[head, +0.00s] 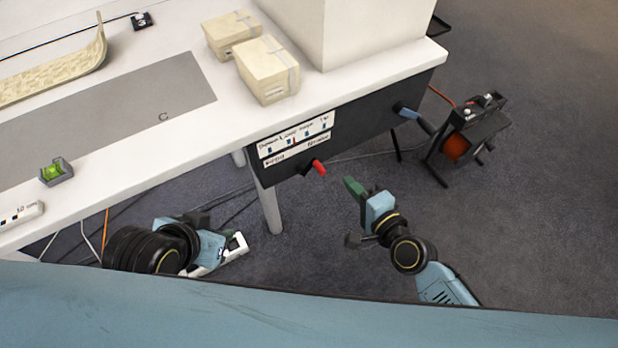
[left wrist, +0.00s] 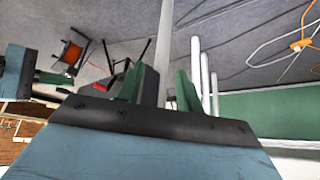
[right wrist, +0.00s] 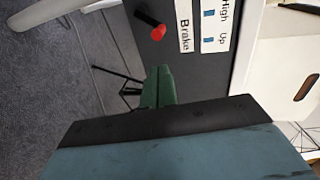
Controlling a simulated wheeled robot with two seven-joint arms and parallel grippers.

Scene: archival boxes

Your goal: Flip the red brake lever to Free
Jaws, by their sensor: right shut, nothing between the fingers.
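The red-tipped brake lever (head: 319,168) sticks out from the front of the dark panel (head: 370,125) under the white table, just below a white label strip. In the right wrist view its red tip (right wrist: 157,33) shows beside a label reading "Brake". My right gripper (head: 354,188) is shut and empty, with its green fingers a little right of and below the lever, apart from it. They also show together in the right wrist view (right wrist: 160,85). My left gripper (left wrist: 160,90) has its green fingers spread and empty. In the head view it is low, left of the table leg.
A blue-ended handle (head: 406,112) sticks out of the panel further right. A black stand with an orange reel (head: 456,148) is on the carpet at right. A table leg (head: 269,205) stands between my grippers. Two cardboard boxes (head: 268,70) sit on the table.

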